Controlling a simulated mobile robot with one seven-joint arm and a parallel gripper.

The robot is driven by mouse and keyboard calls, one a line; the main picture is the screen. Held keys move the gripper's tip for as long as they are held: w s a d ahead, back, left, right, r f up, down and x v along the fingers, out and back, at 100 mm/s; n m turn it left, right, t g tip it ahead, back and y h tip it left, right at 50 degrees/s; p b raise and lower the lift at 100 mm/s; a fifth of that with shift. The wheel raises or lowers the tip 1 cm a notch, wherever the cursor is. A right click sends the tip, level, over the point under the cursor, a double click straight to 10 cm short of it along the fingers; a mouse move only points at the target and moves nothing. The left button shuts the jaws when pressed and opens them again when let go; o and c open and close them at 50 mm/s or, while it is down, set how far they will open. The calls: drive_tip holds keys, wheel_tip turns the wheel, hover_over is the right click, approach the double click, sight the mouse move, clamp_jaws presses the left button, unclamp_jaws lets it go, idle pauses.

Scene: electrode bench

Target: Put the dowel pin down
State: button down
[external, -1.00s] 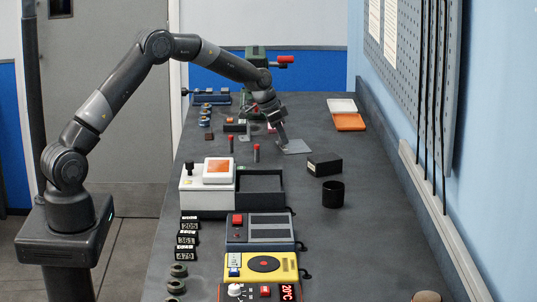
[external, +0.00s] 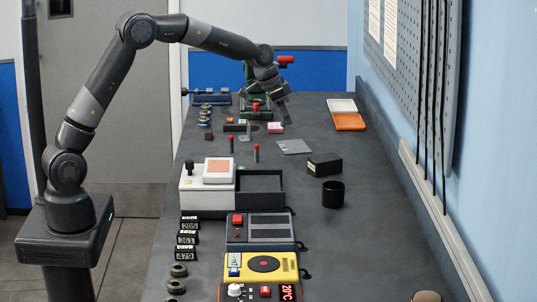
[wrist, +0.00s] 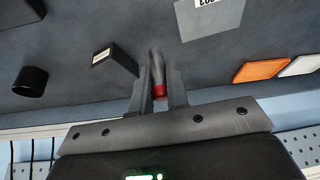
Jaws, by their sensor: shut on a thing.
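My gripper (wrist: 158,82) is shut on the dowel pin (wrist: 155,60), a grey rod with a red part (wrist: 159,91) between the fingers in the wrist view. In the external view my gripper (external: 284,112) hangs above the far part of the bench, beyond a flat grey plate (external: 294,147); the pin cannot be made out there. The plate also shows in the wrist view (wrist: 208,18) with a printed label, apart from the pin. Two similar red-topped pins (external: 231,144) (external: 256,152) stand upright on the bench nearer the camera.
A black box (external: 324,164) and a black cup (external: 333,194) stand right of the plate. White and orange trays (external: 349,121) lie at the far right. A white unit (external: 194,197) with a dark open tray (external: 261,197) sits nearer. Bench between plate and trays is clear.

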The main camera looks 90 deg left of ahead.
drive_tip(key=n, duration=0.1)
drive_tip(key=n+y, duration=0.2)
drive_tip(key=n, duration=0.2)
approach(296, 144)
drive_tip(key=shift+w+a+f, duration=0.15)
drive_tip(key=shift+w+f, duration=0.05)
drive_tip(key=shift+w, duration=0.2)
drive_tip(key=shift+w+a+f, duration=0.15)
drive_tip(key=shift+w+a, duration=0.05)
drive_tip(key=shift+w, duration=0.25)
drive_tip(key=shift+f, duration=2)
drive_tip(key=c, duration=1.4)
unclamp_jaws()
drive_tip(key=shift+f, duration=0.15)
